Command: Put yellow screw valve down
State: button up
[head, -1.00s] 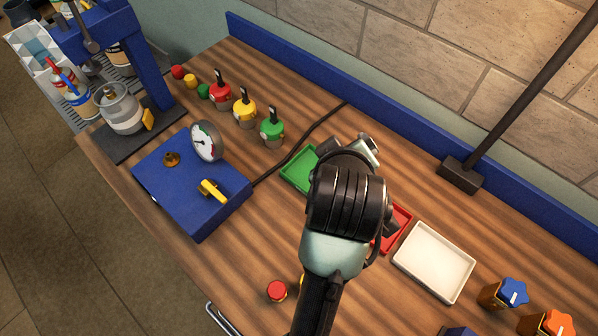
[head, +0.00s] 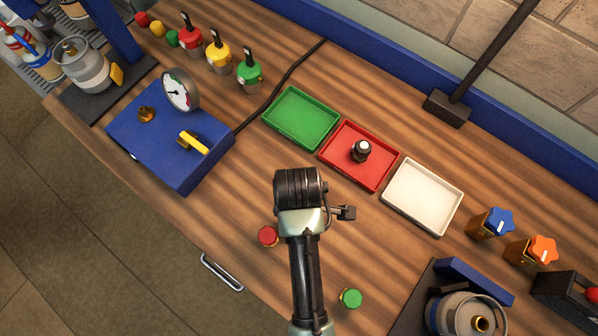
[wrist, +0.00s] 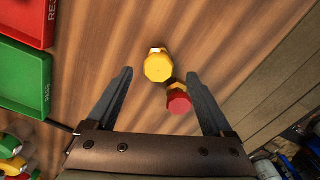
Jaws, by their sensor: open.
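The yellow screw valve (wrist: 158,68) stands on the wooden tabletop in the wrist view, its faceted top facing the camera. A red-topped valve (wrist: 178,102) is close beside it, and it also shows in the head view (head: 267,236). My gripper (wrist: 159,74) is open and empty, its fingers spread to either side of the two valves without visible contact. In the head view my arm hides the yellow valve and most of the gripper. A green-topped valve (head: 350,298) stands to the right of my arm.
Green (head: 272,119), red (head: 337,160) and white (head: 424,226) trays lie behind my arm. A dark fitting (head: 361,150) stands in the red tray. A blue gauge box (head: 180,165) is at left. Blue (head: 498,221) and orange (head: 542,249) knobs stand at right.

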jog(key=shift+f+p, duration=0.5)
jog(key=shift+f, duration=2.1)
jog(key=shift+w, duration=0.1)
grip_shut()
